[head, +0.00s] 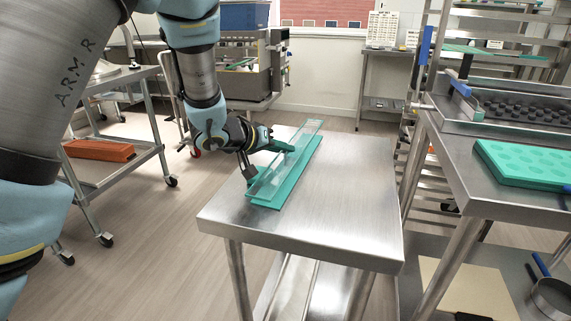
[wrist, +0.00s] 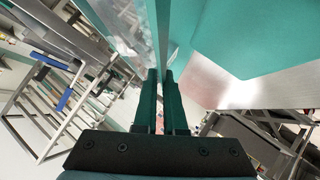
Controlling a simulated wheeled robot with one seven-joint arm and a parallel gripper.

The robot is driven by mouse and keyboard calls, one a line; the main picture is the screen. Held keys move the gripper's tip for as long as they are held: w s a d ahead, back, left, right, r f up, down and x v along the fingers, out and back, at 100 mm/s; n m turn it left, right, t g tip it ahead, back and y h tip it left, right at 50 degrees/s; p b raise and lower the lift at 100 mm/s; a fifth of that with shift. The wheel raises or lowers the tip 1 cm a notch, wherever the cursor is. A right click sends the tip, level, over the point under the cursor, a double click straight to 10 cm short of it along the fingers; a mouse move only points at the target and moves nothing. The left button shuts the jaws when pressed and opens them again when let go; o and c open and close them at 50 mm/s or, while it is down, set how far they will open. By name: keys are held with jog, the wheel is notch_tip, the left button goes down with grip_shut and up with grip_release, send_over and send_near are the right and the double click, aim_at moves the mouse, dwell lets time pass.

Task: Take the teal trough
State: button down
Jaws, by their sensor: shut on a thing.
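The teal trough (head: 298,163) is long and narrow, with a clear see-through upper part, and lies lengthwise along the steel table. Its teal wall also shows at the top of the wrist view (wrist: 164,25). My gripper (head: 287,147) reaches in from the left at about the middle of the trough's length. In the wrist view, the fingers (wrist: 162,74) are closed on the trough's thin wall. The fingertips and the exact contact are partly hidden. I cannot tell whether the trough rests fully on the table.
The steel table (head: 345,220) is bare in front and to the right of the trough. An orange trough (head: 98,150) lies on a cart at left. At right, a steel bench holds a teal mould (head: 525,163) and a dark mould tray (head: 525,108). Wheeled racks stand behind.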

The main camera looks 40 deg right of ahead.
jog(key=shift+a+f, duration=0.1)
jog(key=shift+f, duration=0.1)
notch_tip(320, 180, up, 10)
jog(key=shift+r+p, duration=0.15)
jog(key=shift+p, duration=0.65)
